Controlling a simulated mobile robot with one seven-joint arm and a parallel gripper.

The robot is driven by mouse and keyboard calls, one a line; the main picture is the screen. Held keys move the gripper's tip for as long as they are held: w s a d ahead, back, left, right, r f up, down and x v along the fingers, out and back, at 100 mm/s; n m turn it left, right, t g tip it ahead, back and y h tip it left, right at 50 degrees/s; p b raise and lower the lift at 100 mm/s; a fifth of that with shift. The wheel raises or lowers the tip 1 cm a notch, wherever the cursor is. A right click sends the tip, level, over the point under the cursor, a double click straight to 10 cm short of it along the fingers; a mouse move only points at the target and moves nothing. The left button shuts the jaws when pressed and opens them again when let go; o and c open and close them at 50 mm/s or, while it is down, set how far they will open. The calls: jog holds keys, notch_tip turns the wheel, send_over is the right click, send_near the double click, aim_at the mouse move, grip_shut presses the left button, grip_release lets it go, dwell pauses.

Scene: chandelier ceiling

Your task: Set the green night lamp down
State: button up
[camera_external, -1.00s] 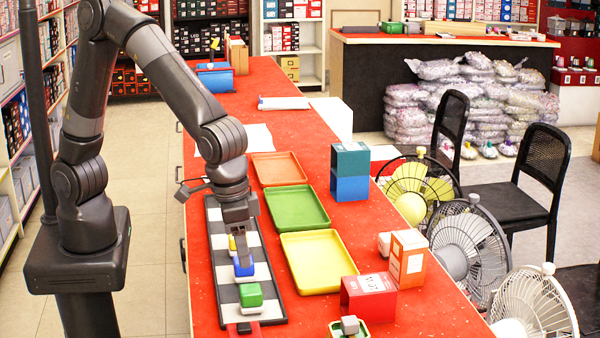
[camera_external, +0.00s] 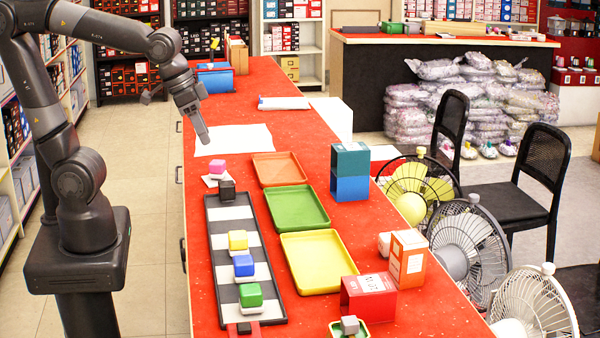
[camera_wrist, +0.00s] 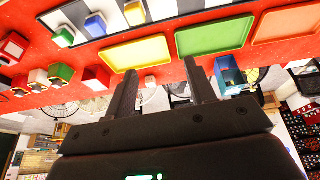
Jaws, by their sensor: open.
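The green night lamp (camera_external: 250,295), a green cube on a white base, stands upright on the near part of a black-and-white striped board (camera_external: 222,213). It also shows at the upper left of the wrist view (camera_wrist: 64,37). My gripper (camera_external: 204,139) is raised above the far part of the red table, well apart from the lamp. Its fingers (camera_wrist: 160,75) are apart in the wrist view with nothing between them.
A blue lamp (camera_external: 243,266), a yellow lamp (camera_external: 238,240) and a dark cube (camera_external: 227,190) line the board; a pink one (camera_external: 217,167) is beyond. Orange (camera_external: 277,169), green (camera_external: 297,208) and yellow (camera_external: 311,262) trays lie right. Boxes (camera_external: 368,297) stand along the right side.

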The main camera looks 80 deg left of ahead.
jog(key=s+a+t, duration=0.1)
jog(key=s+a, duration=0.6)
jog(key=shift+r, duration=0.15)
dwell(1.1)
